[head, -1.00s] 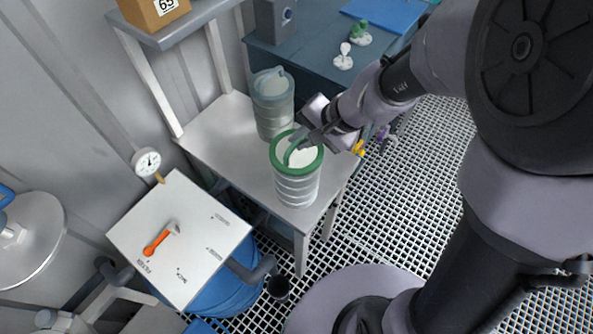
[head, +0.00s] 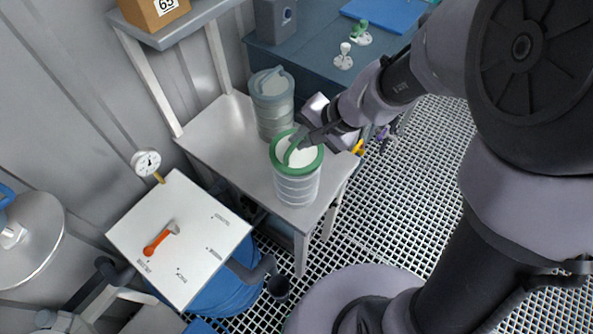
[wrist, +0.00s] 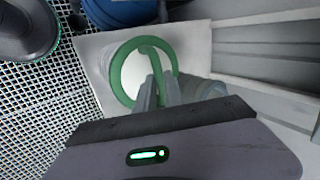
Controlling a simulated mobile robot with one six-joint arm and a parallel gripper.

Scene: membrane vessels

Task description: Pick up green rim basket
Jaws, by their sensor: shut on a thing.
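The green rim basket (head: 297,178) is a whitish ribbed cylinder with a green rim and a green handle across its top. It stands upright at the near end of the grey side table (head: 228,142); I cannot tell whether its base touches the table. My gripper (head: 304,141) reaches in from the right and is shut on the handle. In the wrist view the fingers (wrist: 157,96) close on the green handle (wrist: 152,60) over the basket's pale top. The far side of the basket is hidden.
A grey-blue rimmed basket (head: 274,112) stands close behind the green one. A white panel with an orange lever (head: 160,239) and a pressure gauge (head: 146,162) are at the left. A blue bench (head: 330,62) stands behind. Grated floor (head: 400,190) lies open to the right.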

